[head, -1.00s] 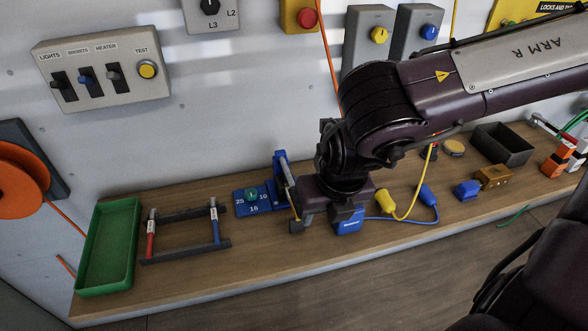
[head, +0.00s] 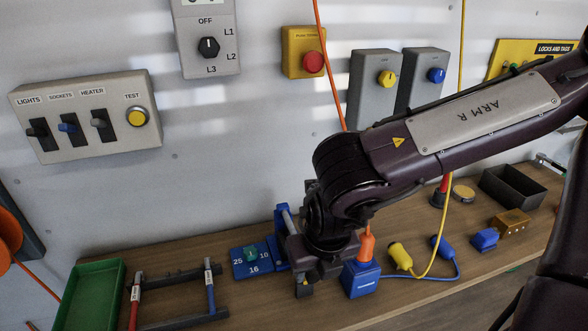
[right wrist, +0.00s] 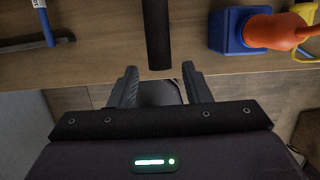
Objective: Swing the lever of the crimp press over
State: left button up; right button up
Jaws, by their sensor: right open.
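The crimp press (head: 257,261) is blue, with a green dial marked 25, 16 and 10, and sits on the wooden bench. Its blue upright (head: 283,222) stands at its right end. My right gripper (head: 304,288) is just right of the press, pointing down, and partly hides it. In the right wrist view a black bar, seemingly the lever grip (right wrist: 158,32), comes down from the top edge. My right fingers (right wrist: 159,72) are open at either side of the bar's near end, with gaps showing. The lever's root is hidden. My left gripper is not in view.
A blue box with an orange top (head: 361,278) stands close right of my gripper. A rack (head: 180,320) with red and blue-handled tools and a green tray (head: 92,298) are to the left. Yellow and blue plugs (head: 400,256) lie further right. Switch boxes hang on the wall.

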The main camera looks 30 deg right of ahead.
jog(key=b+x, duration=0.1)
jog(key=x, duration=0.1)
jog(key=shift+f, duration=0.3)
jog(key=shift+r, duration=0.3)
jog(key=shift+f, duration=0.1)
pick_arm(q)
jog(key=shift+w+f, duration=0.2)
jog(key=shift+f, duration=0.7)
pick_arm(e)
jog(key=c, duration=0.7)
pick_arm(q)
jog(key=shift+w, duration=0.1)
